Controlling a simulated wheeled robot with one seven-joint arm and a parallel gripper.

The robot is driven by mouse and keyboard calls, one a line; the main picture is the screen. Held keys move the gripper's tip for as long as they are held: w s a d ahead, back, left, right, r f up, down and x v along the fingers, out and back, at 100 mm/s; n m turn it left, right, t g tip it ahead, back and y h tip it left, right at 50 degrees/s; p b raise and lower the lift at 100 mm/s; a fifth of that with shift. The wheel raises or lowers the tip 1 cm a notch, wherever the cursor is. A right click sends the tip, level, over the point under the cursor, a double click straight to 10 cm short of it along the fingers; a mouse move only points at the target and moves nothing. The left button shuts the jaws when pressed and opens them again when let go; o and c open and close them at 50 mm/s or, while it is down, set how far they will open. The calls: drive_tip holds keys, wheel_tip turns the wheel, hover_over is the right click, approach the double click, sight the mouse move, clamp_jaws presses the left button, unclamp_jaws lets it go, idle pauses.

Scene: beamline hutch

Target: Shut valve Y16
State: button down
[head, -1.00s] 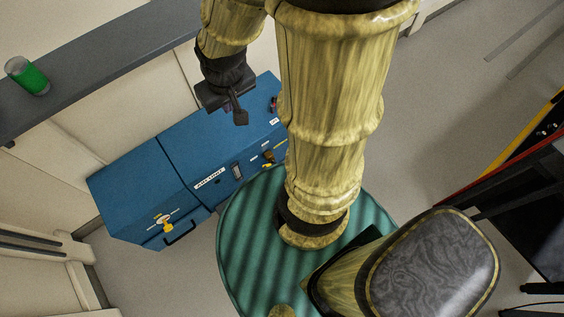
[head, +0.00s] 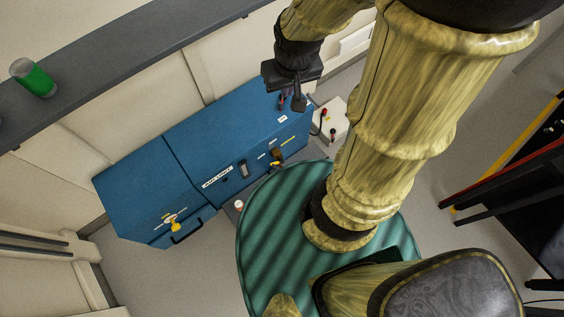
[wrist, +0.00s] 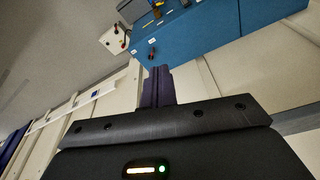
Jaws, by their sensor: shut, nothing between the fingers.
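A blue cabinet (head: 150,180) stands low against the wall, with several small fittings and white labels. A yellow handle (head: 174,223) is on its left part. A yellow and brown fitting (head: 276,158) is on its front towards the right, and a small red fitting (head: 281,102) is near its right end. The labels are too small to read, so I cannot tell which is valve Y16. My gripper (head: 298,103) is shut and empty, above the cabinet's right end. In the wrist view its dark fingers (wrist: 158,86) point towards the blue cabinet (wrist: 225,38), apart from it.
A white box (head: 334,121) with a red knob stands right of the cabinet; it also shows in the wrist view (wrist: 115,38). A grey ledge (head: 120,65) with a green-filled glass (head: 35,78) runs above. A black bench (head: 520,205) with a red edge is at right. Grey floor lies between.

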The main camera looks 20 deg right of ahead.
drive_tip(key=w+d+f+m+g+b, duration=0.1)
drive_tip(key=w+f+m+b, duration=0.2)
drive_tip(key=f+b, duration=0.7)
drive_tip(key=w+d+f+m+g+b, duration=0.1)
drive_tip(key=w+f+m+b, duration=0.2)
drive_tip(key=f, duration=2.1)
drive_tip(key=w+d+f+m+g+y+b, duration=0.1)
drive_tip(key=f+m+b, duration=0.7)
drive_tip(key=f+b, duration=0.9)
drive_tip(key=shift+w+d+f+b, duration=0.2)
drive_tip(key=shift+w+d+b, duration=0.2)
drive_tip(key=shift+w, duration=0.85)
drive_tip(key=a+f+b, duration=0.2)
drive_tip(key=f+b, duration=0.1)
drive_tip(key=f, duration=0.3)
drive_tip(key=s+a+f+b, duration=0.1)
drive_tip(key=f+b, duration=0.2)
drive_tip(key=f, duration=0.3)
drive_tip(key=shift+s+a+f, duration=0.15)
drive_tip(key=shift+a+f, duration=0.05)
drive_tip(key=shift+a, duration=0.2)
